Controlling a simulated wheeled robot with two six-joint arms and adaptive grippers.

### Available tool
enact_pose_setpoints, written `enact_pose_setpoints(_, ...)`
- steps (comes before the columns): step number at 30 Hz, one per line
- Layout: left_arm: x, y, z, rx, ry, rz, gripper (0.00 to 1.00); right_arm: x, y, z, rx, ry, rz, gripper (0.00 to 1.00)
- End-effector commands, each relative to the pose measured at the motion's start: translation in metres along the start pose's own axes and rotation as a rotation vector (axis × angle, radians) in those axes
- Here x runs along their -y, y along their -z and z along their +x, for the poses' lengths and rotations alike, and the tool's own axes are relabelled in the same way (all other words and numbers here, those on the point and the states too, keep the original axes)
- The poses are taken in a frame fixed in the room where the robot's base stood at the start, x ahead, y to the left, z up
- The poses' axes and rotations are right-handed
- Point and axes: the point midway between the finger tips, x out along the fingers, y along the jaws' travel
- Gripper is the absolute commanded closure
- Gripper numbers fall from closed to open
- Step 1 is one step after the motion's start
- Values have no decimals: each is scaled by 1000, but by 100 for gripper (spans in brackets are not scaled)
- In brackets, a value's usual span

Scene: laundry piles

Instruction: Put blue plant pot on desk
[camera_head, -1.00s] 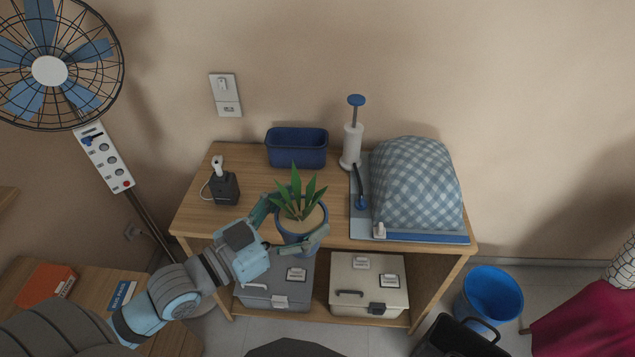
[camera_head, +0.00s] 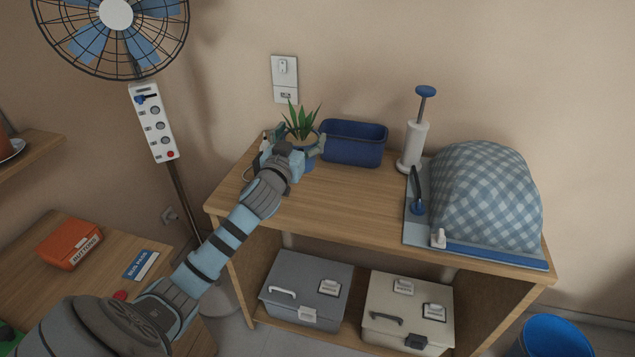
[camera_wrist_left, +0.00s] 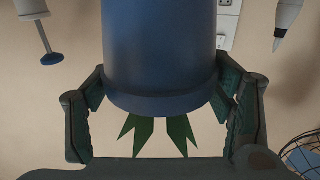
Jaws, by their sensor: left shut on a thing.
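The blue plant pot (camera_head: 310,163) holds a spiky green plant (camera_head: 300,121). It is over the back left part of the wooden table (camera_head: 340,205), left of the blue bin. I cannot tell whether its base touches the tabletop. My left gripper (camera_head: 297,145) is shut on the pot, one finger on each side, and hides part of it. In the left wrist view the pot (camera_wrist_left: 160,55) appears upside down between the two fingers (camera_wrist_left: 163,112), leaves pointing down. My right gripper is not in view.
On the table stand a dark blue bin (camera_head: 353,143), a white pump (camera_head: 413,145) and a checked cloth-covered dome (camera_head: 485,195). The front middle of the tabletop is clear. A fan (camera_head: 115,20) stands left. A lower wooden surface (camera_head: 75,285) holds an orange box (camera_head: 70,246).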

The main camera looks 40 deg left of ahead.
Motion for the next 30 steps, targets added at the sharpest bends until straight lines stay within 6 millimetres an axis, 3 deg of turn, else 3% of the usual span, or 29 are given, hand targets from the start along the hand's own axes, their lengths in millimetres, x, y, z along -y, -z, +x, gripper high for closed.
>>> enact_pose_setpoints(1, 0, -24, 0, 2, 0, 1, 67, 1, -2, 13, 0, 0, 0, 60)
enact_pose_setpoints(3, -1, -45, -1, 0, -1, 0, 67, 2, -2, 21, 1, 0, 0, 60)
enact_pose_setpoints(8, -2, -68, -1, -3, -2, 1, 67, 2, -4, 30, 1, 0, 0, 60)
enact_pose_setpoints(12, -2, -98, -1, -2, -2, 1, 67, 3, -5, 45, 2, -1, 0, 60)
enact_pose_setpoints(15, -2, -108, -2, -2, -3, 1, 67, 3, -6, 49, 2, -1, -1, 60)
enact_pose_setpoints(20, -2, -106, -2, -3, -3, 0, 67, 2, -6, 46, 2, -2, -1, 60)
enact_pose_setpoints(21, -2, -106, -2, -1, -2, 0, 22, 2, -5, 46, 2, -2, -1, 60)
enact_pose_setpoints(24, -2, -106, -2, -1, -2, 0, 6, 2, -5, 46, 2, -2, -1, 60)
enact_pose_setpoints(30, -2, -106, -2, -2, -2, 0, 5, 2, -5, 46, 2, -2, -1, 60)
